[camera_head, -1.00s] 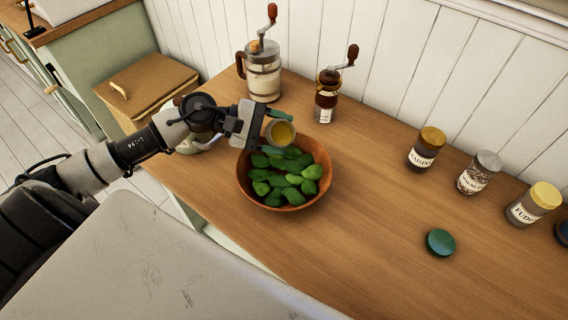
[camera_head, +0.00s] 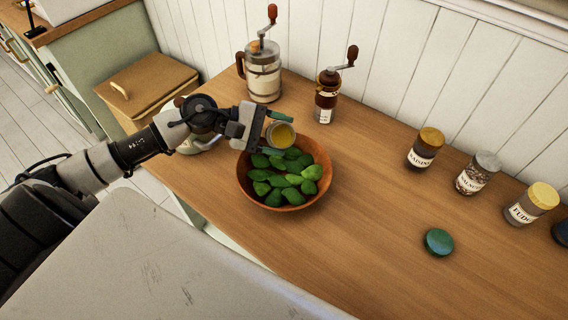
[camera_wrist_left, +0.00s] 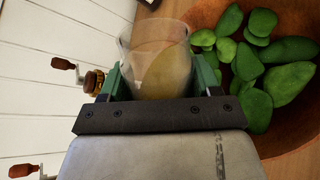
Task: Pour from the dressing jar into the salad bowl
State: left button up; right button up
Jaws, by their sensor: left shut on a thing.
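The dressing jar (camera_head: 282,135) is an open glass jar with yellow dressing inside. My left gripper (camera_head: 270,129) is shut on it and holds it tilted over the back rim of the salad bowl, its mouth facing right and toward the camera. In the left wrist view the jar (camera_wrist_left: 160,62) sits between the green fingers (camera_wrist_left: 160,80), with dressing inside. The salad bowl (camera_head: 321,196) is brown, stands on the counter and holds green leaves (camera_head: 290,180). The leaves also show in the wrist view (camera_wrist_left: 255,62). I cannot make out a stream of dressing. My right gripper is not in view.
A green lid (camera_head: 438,242) lies on the counter (camera_head: 375,220) to the right. Several labelled jars, such as the raisins jar (camera_head: 425,150), stand along the right. Two hand-cranked grinders (camera_head: 263,75) (camera_head: 326,97) stand behind the bowl.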

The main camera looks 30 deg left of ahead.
pick_arm(q)
jog(key=shift+r+m+y+p, duration=0.4)
jog(key=shift+m+p, duration=0.1)
jog(key=shift+p, duration=0.6)
dwell(1.1)
jog(key=shift+w+a+f+m+t+y+p, duration=0.1)
jog(key=shift+f+m+t+y+p, duration=0.25)
jog(key=shift+m+p, duration=0.4)
dwell(1.7)
jog(key=shift+r+m+t+y+p, duration=0.35)
jog(key=shift+r+p, duration=0.05)
jog(key=shift+p, duration=1.3)
dwell(1.2)
dwell(0.4)
